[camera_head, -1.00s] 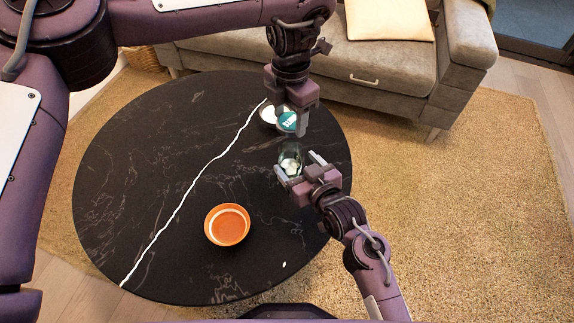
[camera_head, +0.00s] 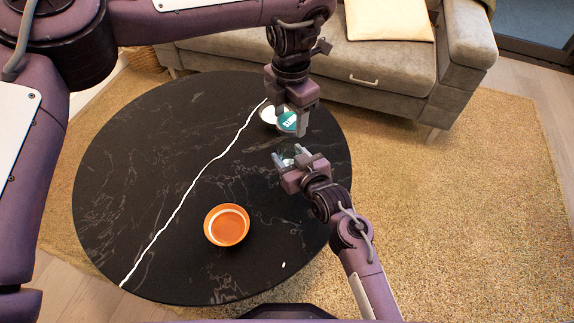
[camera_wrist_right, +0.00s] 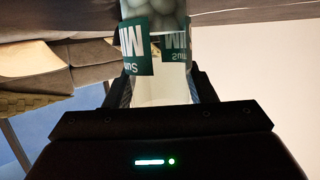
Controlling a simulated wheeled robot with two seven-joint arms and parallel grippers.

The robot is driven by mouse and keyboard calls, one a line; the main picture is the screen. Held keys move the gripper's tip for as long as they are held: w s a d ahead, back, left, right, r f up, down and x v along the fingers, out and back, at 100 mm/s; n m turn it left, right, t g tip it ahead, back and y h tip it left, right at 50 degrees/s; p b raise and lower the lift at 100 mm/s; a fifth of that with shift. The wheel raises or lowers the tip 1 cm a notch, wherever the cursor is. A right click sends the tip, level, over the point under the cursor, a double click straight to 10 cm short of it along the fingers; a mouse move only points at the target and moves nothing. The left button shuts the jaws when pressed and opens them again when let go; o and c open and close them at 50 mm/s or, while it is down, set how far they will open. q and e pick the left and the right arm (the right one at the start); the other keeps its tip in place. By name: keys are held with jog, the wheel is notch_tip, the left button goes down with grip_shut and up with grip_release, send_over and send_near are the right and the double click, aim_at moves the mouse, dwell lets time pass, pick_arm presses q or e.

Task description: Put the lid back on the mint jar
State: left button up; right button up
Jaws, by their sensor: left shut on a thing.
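The mint jar (camera_head: 286,151) is clear, with white mints inside. The right wrist view shows the jar (camera_wrist_right: 155,22) with pale mints and a green label across the finger gap. A finger hides part of the lid. The lid and jar are apart.
A whitish round thing (camera_head: 267,114) shows just left of the lid, partly hidden. An orange bowl (camera_head: 228,226) stands on the round black table (camera_head: 130,170). A small white bit (camera_head: 283,265) lies near the front edge. A grey sofa (camera_head: 385,70) stands behind.

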jog(key=c, duration=0.6)
pick_arm(q)
jog(key=shift+f, duration=2.55)
jog(key=shift+f, duration=0.9)
jog(key=shift+f, duration=0.55)
